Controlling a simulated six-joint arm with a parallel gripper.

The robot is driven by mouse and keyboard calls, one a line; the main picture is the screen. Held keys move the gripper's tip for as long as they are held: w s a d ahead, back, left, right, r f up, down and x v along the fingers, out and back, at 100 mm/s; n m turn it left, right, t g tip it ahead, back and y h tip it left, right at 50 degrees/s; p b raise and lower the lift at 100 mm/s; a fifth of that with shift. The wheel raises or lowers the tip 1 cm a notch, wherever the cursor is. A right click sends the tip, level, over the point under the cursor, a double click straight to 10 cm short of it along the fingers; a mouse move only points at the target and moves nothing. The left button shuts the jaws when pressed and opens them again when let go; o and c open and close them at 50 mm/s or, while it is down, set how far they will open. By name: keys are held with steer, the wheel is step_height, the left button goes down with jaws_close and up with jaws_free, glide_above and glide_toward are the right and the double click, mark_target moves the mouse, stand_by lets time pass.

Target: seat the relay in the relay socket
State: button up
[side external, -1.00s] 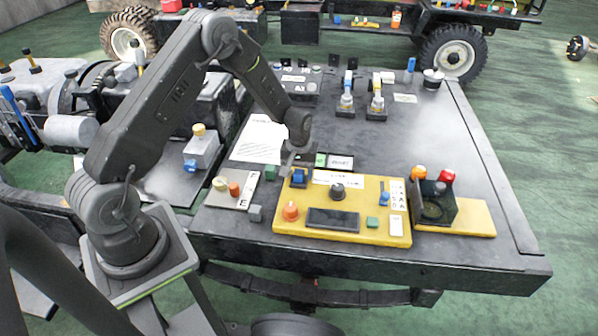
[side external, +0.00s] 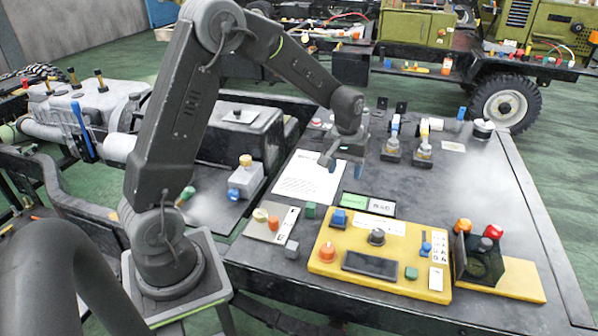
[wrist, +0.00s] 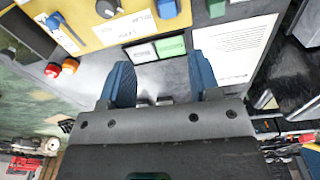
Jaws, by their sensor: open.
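My gripper (side external: 343,166) is open and empty, pointing down above the dark table beside the white paper sheet. In the wrist view its two blue fingers (wrist: 163,84) stand apart. I cannot tell for sure which part is the relay or which is its socket. A blue block (side external: 338,219) sits on the yellow panel (side external: 322,265), and also shows in the wrist view (wrist: 167,8). A green cube (side external: 310,210) and a grey cube (side external: 291,249) stand left of the panel. A green plate (side external: 353,200) and a white label plate (side external: 381,206) lie behind the panel.
The yellow panel also carries a black knob (side external: 376,237), an orange knob (side external: 327,252) and a dark display. A black box with coloured lamps (side external: 482,258) stands to the right. Two upright connectors (side external: 423,147) stand at the back.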

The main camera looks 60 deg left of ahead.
steer(key=s+d+r+m+t, duration=0.1)
steer(key=s+d+r+m, duration=0.1)
steer(key=s+d+r, duration=0.2)
steer(key=s+d+r+m+t, duration=0.2)
steer(key=s+r, duration=0.4)
steer(key=s, duration=0.5)
steer(key=s+d+r+m+t, duration=0.1)
steer(key=s+d+r+m, duration=0.2)
steer(key=s+d+r, duration=0.2)
steer(key=s, duration=0.3)
steer(key=shift+s+d+m+t, duration=0.15)
steer(key=shift+d+m+t, duration=0.2)
steer(key=shift+m+t, duration=0.05)
